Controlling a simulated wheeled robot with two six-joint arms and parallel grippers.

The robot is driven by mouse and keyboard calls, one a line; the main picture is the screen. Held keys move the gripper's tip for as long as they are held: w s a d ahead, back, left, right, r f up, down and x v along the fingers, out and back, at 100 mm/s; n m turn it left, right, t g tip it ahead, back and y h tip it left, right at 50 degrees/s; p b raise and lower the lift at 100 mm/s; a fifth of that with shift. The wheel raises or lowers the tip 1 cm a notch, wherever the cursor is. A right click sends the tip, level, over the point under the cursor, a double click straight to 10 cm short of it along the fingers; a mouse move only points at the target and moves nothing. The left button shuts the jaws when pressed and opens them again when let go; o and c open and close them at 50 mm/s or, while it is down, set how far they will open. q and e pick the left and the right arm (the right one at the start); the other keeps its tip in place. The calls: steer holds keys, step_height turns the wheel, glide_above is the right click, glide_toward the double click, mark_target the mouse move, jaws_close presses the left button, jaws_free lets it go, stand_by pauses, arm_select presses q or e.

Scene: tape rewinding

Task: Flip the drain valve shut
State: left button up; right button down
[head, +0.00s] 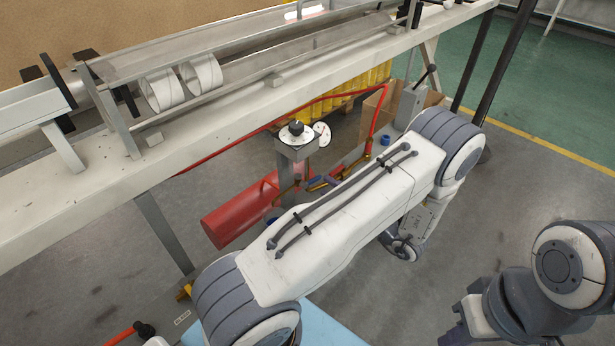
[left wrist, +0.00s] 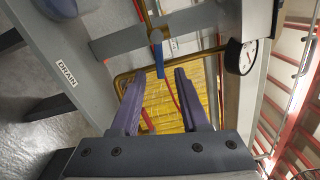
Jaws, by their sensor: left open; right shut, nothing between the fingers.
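The drain valve has a blue lever (left wrist: 158,58) on a brass body, next to a flat grey bracket (left wrist: 120,44) in the left wrist view. A DRAIN label (left wrist: 67,74) is on a grey plate to its left. My left gripper (left wrist: 161,73) is open, with its two purple fingers apart. The lever's end shows between the fingertips, with no visible grip on it; whether they touch it I cannot tell. In the head view my left forearm hides most of this gripper and the valve.
A round dial gauge (left wrist: 238,57) is right of the valve. In the head view, a red tank (head: 226,219) lies under the long grey frame (head: 95,188). A post with a black knob (head: 296,127) stands beside my left forearm.

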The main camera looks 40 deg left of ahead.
mark_target(314, 178)
arm_select(q)
steer(key=a, duration=0.5)
steer(key=w+a, duration=0.1)
steer(key=a, duration=0.2)
steer(key=shift+a+b, duration=0.3)
steer(key=shift+b, duration=0.05)
jaws_close()
